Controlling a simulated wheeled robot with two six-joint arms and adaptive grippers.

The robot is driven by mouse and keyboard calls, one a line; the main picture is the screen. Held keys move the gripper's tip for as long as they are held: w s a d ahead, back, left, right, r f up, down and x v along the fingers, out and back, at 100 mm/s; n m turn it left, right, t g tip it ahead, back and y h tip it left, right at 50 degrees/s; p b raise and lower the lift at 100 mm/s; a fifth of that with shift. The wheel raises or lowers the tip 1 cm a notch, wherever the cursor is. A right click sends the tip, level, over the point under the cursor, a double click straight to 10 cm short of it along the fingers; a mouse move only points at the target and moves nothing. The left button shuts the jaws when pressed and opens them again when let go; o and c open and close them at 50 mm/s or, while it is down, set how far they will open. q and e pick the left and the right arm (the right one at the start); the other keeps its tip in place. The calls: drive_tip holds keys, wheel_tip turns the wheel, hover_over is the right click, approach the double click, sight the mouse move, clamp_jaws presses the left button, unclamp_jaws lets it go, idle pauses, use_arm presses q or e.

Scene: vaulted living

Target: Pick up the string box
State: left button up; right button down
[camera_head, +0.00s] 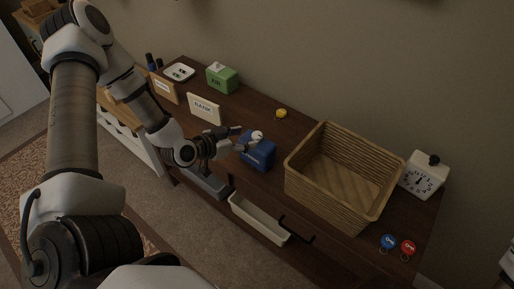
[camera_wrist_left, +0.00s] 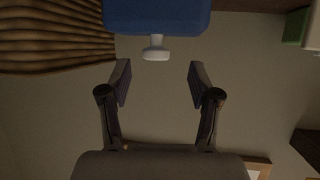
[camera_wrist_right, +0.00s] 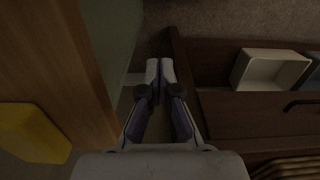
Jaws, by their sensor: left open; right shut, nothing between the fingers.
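A blue box (camera_head: 257,154) with a white knob on top and a small label, too small to read surely, stands on the dark wooden cabinet left of the basket. A green box (camera_head: 222,79) with a pale top knob and a label stands at the back left. My left gripper (camera_head: 243,138) is open beside the blue box's knob, its fingers pointing towards it. In the left wrist view the blue box (camera_wrist_left: 157,17) and its knob (camera_wrist_left: 155,48) lie just beyond and between the open fingertips (camera_wrist_left: 158,80). My right gripper (camera_wrist_right: 160,75) is shut and empty, away from both boxes.
A wicker basket (camera_head: 300,165) stands right of the blue box, with a white clock (camera_head: 421,177) beyond. A "BANK" sign (camera_head: 205,108), a yellow object (camera_head: 281,113), and blue (camera_head: 388,241) and red (camera_head: 408,247) key tags lie on the cabinet (camera_head: 255,100). A white tray (camera_head: 258,218) shows below.

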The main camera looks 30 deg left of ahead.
sight(255, 136)
use_arm(q)
drive_tip(key=x, duration=0.5)
drive_tip(key=shift+w+d+f, duration=0.1)
drive_tip(key=shift+w+d, duration=0.2)
drive_tip(key=shift+w, duration=0.05)
clamp_jaws()
